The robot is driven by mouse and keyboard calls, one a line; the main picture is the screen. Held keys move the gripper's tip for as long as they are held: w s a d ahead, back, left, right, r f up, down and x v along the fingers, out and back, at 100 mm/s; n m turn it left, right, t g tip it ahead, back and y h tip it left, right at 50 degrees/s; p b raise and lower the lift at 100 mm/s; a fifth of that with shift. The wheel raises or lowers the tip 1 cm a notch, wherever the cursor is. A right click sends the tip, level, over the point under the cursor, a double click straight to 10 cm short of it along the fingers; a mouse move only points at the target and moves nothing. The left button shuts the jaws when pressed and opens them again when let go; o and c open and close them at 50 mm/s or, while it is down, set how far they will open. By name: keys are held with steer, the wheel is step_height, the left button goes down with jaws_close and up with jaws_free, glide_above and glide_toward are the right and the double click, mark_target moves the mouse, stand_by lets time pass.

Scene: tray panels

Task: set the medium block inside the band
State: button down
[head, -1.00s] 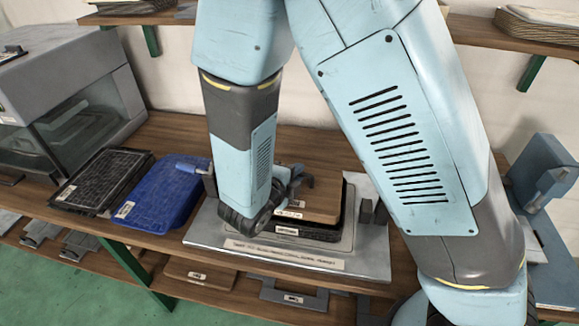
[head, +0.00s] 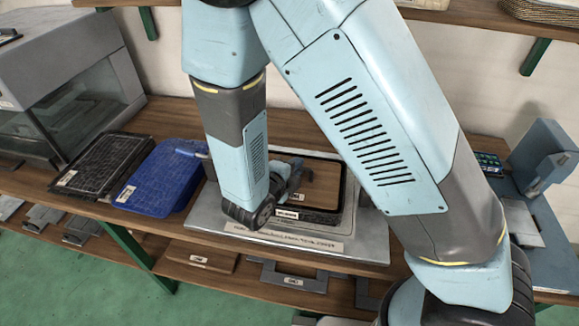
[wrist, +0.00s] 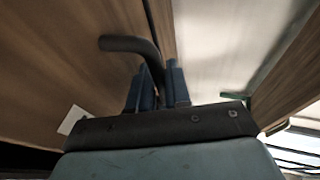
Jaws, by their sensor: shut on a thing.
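A flat wooden block (head: 322,172) lies framed by a black, raised-edged band (head: 305,216) on a grey base plate (head: 362,250). The black edge shows along the block's right and front sides; the left side is hidden by my arm. I cannot tell whether the block rests on the bottom. My gripper (head: 292,178) is over the block. In the wrist view my gripper (wrist: 160,82) has its blue fingers shut on a dark curved handle (wrist: 130,44), which stands on the wooden block (wrist: 60,60). A white label (wrist: 72,119) shows there.
A blue tray (head: 160,178) and a black tray (head: 95,172) lie left of the plate. A grey machine (head: 65,75) stands further left, a blue device (head: 545,165) at right. A shelf runs above. Flat frames (head: 292,280) lie on the lower shelf.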

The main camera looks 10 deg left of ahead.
steer(key=shift+f, duration=0.3)
stand_by(0.6)
steer(key=c, duration=1)
jaws_free()
steer(key=shift+s, duration=0.1)
steer(key=v, duration=1.3)
steer(key=shift+s+a, duration=0.2)
steer(key=shift+s, duration=0.05)
